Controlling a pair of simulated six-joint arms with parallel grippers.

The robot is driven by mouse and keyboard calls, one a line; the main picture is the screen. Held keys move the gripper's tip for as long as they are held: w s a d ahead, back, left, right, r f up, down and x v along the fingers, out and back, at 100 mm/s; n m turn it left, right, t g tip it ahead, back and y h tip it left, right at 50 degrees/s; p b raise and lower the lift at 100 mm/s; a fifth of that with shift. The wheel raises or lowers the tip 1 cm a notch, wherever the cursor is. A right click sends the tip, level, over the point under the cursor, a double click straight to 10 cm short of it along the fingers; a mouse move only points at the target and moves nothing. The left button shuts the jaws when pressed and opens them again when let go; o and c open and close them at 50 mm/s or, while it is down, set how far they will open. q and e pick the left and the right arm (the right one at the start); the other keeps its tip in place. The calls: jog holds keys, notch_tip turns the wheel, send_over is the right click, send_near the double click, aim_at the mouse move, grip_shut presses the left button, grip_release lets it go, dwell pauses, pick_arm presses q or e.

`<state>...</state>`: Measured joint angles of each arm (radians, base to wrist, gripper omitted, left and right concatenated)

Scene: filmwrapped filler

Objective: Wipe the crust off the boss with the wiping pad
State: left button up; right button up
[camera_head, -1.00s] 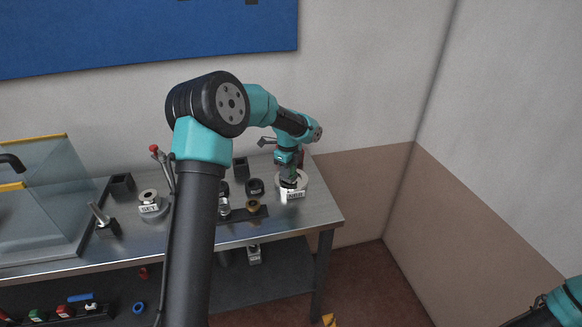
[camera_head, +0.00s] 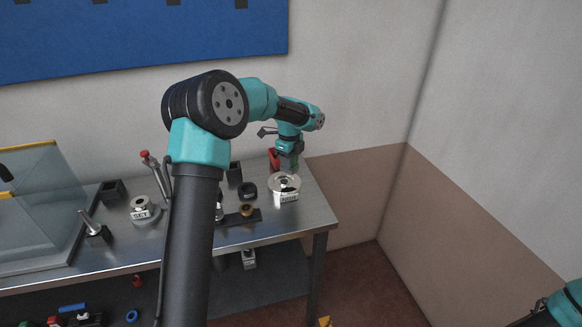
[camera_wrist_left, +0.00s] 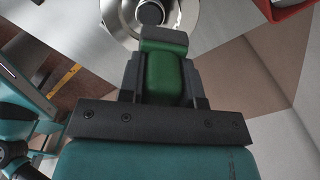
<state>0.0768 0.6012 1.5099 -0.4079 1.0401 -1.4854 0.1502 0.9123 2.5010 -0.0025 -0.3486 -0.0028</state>
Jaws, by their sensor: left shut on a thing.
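My left gripper (camera_head: 289,163) is shut on the wiping pad, which shows in the left wrist view as a green block (camera_wrist_left: 166,75) with a grey end between the two dark fingers. In the head view the pad is small and mostly hidden by the gripper. The round metal part with the boss (camera_head: 285,182) sits just below the gripper, near the bench's right end, with a white label on its front. In the wrist view its shiny ring and dark round centre (camera_wrist_left: 150,12) lie just beyond the pad, partly cut off. I cannot make out the crust.
A red bin (camera_head: 274,159) stands close behind the round part. A black ring (camera_head: 247,190), a dark plate with a brass piece (camera_head: 246,209) and a labelled round part (camera_head: 142,210) lie to the left. A clear guard (camera_head: 40,205) stands at the far left of the bench (camera_head: 180,248).

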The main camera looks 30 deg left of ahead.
pick_arm(q)
jog(key=shift+r, duration=1.75)
